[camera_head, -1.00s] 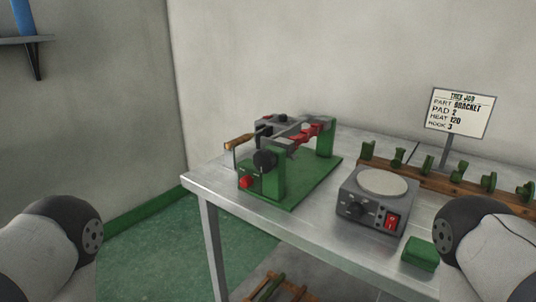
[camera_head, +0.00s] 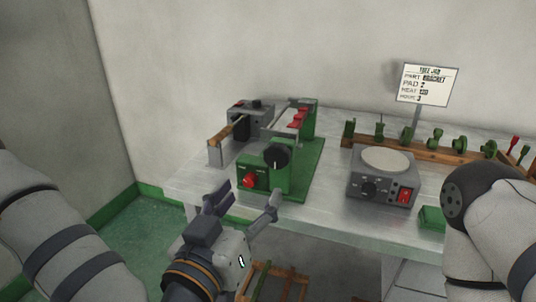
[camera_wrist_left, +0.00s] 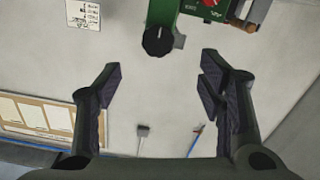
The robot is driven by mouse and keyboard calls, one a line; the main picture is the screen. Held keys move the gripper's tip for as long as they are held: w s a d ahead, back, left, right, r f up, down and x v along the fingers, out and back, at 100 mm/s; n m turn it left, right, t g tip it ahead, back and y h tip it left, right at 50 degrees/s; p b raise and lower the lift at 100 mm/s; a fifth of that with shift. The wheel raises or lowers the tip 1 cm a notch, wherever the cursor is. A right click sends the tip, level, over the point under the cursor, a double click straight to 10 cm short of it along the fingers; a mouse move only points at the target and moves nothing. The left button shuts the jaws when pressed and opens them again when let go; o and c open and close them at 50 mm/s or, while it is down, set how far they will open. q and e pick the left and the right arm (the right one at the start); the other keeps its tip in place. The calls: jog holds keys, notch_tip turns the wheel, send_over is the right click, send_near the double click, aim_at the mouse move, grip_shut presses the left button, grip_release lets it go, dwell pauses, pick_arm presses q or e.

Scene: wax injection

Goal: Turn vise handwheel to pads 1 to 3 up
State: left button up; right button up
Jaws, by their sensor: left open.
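The green vise fixture (camera_head: 306,165) stands on the metal table, with a row of red pads (camera_head: 298,118) toward its back. A black round handwheel (camera_head: 277,156) is on its front face, above and right of a red knob (camera_head: 250,180). In the left wrist view the black handwheel (camera_wrist_left: 158,42) shows beyond the fingertips, near the top middle. My left gripper (camera_head: 246,202) is open and empty, in front of the fixture and below the handwheel, apart from it. In the left wrist view its spread fingers (camera_wrist_left: 161,76) show. My right gripper is out of view.
A grey hot plate (camera_head: 384,178) with a red switch is right of the fixture. A wooden rack (camera_head: 400,147) with green parts stands behind it. A green block (camera_head: 431,216) lies near the table's front edge.

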aim_at(275, 156)
pick_arm(q)
jog(key=b+x, duration=0.1)
jog(key=x, duration=1)
jog(key=shift+w+d+r+b, duration=0.15)
jog(key=shift+d+b, duration=0.05)
jog(key=shift+b, duration=0.1)
jog(key=shift+w+d+r, duration=0.1)
jog(key=shift+w+d, duration=0.05)
jog(key=shift+w, duration=0.25)
jog(key=shift+r, duration=0.1)
jog(key=c, duration=1.1)
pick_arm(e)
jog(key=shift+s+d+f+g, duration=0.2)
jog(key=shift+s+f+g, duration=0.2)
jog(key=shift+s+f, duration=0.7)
